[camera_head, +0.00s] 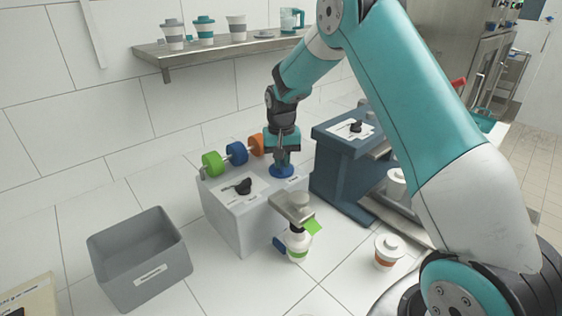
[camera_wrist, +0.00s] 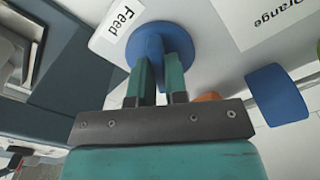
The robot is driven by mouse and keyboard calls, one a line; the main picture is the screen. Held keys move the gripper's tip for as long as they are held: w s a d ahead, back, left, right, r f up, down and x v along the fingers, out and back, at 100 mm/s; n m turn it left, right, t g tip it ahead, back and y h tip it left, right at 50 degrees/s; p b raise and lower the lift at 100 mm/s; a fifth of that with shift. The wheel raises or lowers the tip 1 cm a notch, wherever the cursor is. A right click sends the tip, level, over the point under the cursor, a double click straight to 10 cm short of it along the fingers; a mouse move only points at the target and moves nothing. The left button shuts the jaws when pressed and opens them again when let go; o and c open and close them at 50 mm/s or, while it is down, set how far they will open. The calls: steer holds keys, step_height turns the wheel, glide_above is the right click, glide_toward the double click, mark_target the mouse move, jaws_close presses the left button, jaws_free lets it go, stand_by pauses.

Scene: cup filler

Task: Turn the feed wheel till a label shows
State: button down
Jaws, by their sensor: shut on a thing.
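The blue feed wheel (camera_head: 281,171) sits on the top right of a grey box-shaped machine (camera_head: 236,222). In the wrist view the wheel (camera_wrist: 176,38) is a round blue disc beside a white tag reading "Feed" (camera_wrist: 122,24). My gripper (camera_head: 281,160) points down onto it. In the wrist view my gripper (camera_wrist: 155,82) has its two teal fingers shut on the wheel's raised blue grip. A green label (camera_head: 313,226) sticks out by the machine's metal front head (camera_head: 292,206). A white container with a green band (camera_head: 298,246) stands below the head.
Green (camera_head: 212,163), blue (camera_head: 237,153) and orange (camera_head: 257,145) rolls line the machine's back. A black knob (camera_head: 243,186) is on its top. A grey bin (camera_head: 140,262) stands left, a dark blue machine (camera_head: 338,170) close right. A lidded cup (camera_head: 388,251) stands front right.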

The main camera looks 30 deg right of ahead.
mark_target(282, 162)
steer(key=shift+r+m, duration=0.1)
steer(key=shift+m, duration=0.3)
steer(key=c, duration=1.1)
jaws_free()
steer(key=shift+c, duration=0.2)
step_height(282, 162, up, 17)
steer(key=b, duration=0.3)
steer(key=shift+r, duration=0.2)
steer(key=s+a+n+y, duration=0.1)
steer(key=s+a+n, duration=0.5)
steer(key=s+a, duration=0.6)
steer(key=s+a+f+n+y, duration=0.1)
steer(key=s+a+f+n, duration=0.1)
steer(key=s, duration=0.9)
steer(key=s+a+f+n+y, duration=0.2)
steer(key=s+a+n, duration=0.2)
steer(key=s, duration=0.7)
steer(key=shift+a+n, duration=0.3)
steer(key=shift+a, duration=0.55)
